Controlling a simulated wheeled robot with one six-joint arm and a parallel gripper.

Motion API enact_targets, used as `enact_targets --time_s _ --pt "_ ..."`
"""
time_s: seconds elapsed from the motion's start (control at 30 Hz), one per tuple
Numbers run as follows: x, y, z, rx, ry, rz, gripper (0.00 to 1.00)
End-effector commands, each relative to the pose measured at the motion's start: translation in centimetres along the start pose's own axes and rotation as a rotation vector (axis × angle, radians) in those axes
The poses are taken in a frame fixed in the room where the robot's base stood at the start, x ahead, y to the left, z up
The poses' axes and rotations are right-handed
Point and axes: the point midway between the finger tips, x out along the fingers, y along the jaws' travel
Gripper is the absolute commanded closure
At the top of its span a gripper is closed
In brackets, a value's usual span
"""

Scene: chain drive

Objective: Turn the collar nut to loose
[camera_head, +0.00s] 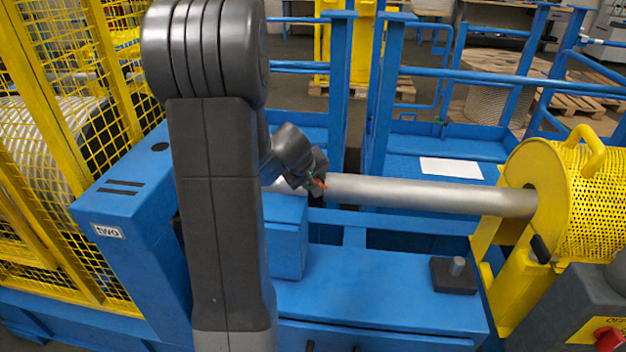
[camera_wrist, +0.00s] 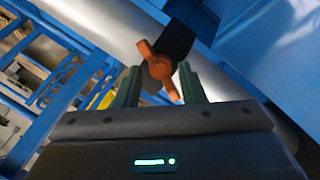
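The collar nut is an orange wing nut (camera_wrist: 158,67) on a dark collar (camera_wrist: 174,40) around the silver shaft (camera_wrist: 105,28). In the wrist view its wings lie tilted, one to the upper left and one to the lower right. My gripper (camera_wrist: 160,71) has its two dark green fingers apart, one on each side of the nut, with a gap showing. I cannot tell whether a finger touches the lower wing. In the head view my gripper (camera_head: 317,178) is at the shaft (camera_head: 430,194), with a small orange bit of the nut (camera_head: 321,184) showing; my arm hides most of the collar.
A yellow mesh guard (camera_head: 590,195) stands at the shaft's right end. A blue box marked "two" (camera_head: 130,190) and a yellow cage (camera_head: 40,170) are at left. A black block with a peg (camera_head: 453,275) sits on the blue bench (camera_head: 370,300). Blue rails stand behind the shaft.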

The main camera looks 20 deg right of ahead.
Motion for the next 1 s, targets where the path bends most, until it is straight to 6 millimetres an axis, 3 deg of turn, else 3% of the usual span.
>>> enact_targets --time_s 0.03,0.2,1.0 --pt "-0.01 0.0 0.0 0.0 0.0 0.0 0.66" --pt "-0.02 0.0 0.01 0.0 0.0 0.0 0.99" --pt "-0.03 -0.01 0.01 0.0 0.0 0.0 1.0"
